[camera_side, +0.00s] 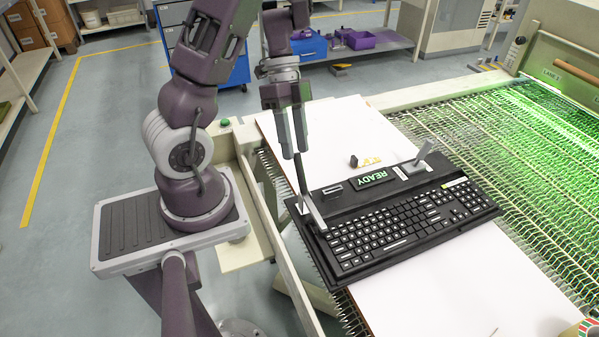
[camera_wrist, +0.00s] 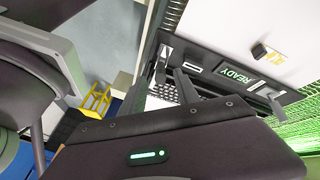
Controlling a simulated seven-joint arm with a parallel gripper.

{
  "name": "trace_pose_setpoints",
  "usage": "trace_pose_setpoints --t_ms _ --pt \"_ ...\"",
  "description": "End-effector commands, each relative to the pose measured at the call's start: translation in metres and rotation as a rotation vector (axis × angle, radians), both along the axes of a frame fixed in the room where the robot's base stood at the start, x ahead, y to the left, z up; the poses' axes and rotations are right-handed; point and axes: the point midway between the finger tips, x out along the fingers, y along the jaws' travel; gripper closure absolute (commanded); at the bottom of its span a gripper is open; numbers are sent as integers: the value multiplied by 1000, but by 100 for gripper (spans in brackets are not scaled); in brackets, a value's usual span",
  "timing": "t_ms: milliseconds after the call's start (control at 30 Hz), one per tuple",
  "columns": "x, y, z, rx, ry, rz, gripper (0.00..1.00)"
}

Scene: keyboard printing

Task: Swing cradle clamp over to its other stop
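The black keyboard cradle (camera_side: 336,198) lies on the white board, with a keyboard (camera_side: 395,228) and a lit READY display (camera_side: 371,179). The display also shows in the wrist view (camera_wrist: 238,76). A pale flat bar (camera_side: 314,212), apparently the clamp, lies at the cradle's left end. A dark upright post (camera_side: 301,178) rises beside it. A grey lever (camera_side: 423,151) stands tilted at the cradle's back right. My gripper (camera_side: 295,154) is above the left end, fingertips at the post's top; contact is unclear. In the wrist view its fingers (camera_wrist: 171,72) are apart with keys visible between them.
A small black-and-yellow object (camera_side: 365,161) lies on the white board (camera_side: 470,290) behind the cradle. A wire-mesh conveyor (camera_side: 480,130) with green light runs at the right. Bare board lies in front of the keyboard.

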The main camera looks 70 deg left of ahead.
Motion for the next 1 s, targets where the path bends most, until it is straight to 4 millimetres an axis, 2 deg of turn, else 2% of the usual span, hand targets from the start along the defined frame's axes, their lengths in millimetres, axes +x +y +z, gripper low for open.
trace_pose_setpoints --t_ms 333,467,667,700,900,1000 --pt "-2 -27 -53 -2 2 0 62" --pt "-3 -32 -62 -1 1 -1 62" --pt "-2 -32 -63 0 0 -1 62" --pt "-2 -32 -63 0 0 -1 64" --pt "-2 -32 -63 0 0 -1 100" --pt "-2 -32 -63 0 0 -1 100"
